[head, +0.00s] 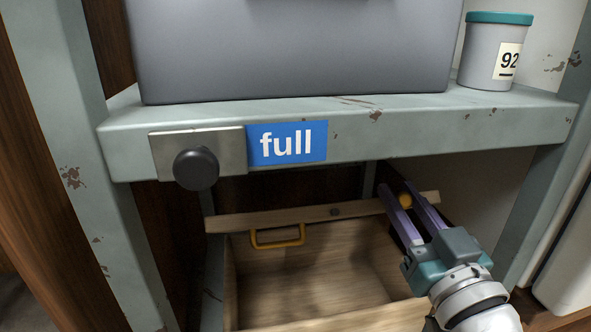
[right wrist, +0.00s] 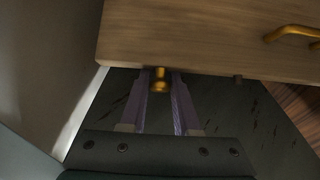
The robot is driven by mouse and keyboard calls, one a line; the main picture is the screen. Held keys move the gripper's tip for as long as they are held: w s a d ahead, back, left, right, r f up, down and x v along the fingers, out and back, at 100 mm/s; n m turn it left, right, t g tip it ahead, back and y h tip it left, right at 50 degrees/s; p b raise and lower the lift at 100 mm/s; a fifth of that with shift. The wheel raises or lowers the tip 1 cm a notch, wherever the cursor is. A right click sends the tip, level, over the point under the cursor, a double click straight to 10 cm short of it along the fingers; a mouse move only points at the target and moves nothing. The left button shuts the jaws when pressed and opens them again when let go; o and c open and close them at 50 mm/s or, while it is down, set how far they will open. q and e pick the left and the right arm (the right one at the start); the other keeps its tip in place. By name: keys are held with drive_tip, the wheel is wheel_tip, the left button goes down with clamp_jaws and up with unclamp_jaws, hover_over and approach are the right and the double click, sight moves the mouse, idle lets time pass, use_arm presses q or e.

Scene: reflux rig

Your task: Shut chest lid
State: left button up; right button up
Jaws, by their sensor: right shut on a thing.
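The chest (head: 390,317) is a light wooden box under the shelf, and its inside shows from above. A wooden board that looks like its lid (head: 320,214) stands raised at the back, seen nearly edge-on. A yellow handle (head: 278,238) hangs at the board. My right gripper (head: 408,200) is shut on a small brass-coloured knob (head: 405,201) near the board's right end. In the right wrist view the knob (right wrist: 160,80) sits between the two purple fingers at the edge of the wooden panel (right wrist: 200,38). My left gripper is not in view.
A grey-green metal shelf (head: 400,132) spans above the chest, with posts at both sides. It carries a large grey case (head: 300,50) and a teal-lidded jar (head: 492,55). A black knob (head: 196,168) sticks out of its front beside a blue "full" label (head: 287,143).

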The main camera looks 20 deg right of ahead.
drive_tip(key=shift+s+f, duration=0.2)
drive_tip(key=shift+f, duration=0.2)
drive_tip(key=shift+s+a+f+b, duration=0.1)
drive_tip(key=shift+s+f+b, duration=0.2)
drive_tip(key=shift+f+b, duration=0.15)
drive_tip(key=shift+s+a+f+b, duration=0.15)
drive_tip(key=shift+s+f+b, duration=0.4)
drive_tip(key=shift+f, duration=0.3)
drive_tip(key=shift+s+a+f+b, duration=0.15)
drive_tip(key=shift+s+f+b, duration=0.4)
drive_tip(key=shift+f, duration=0.25)
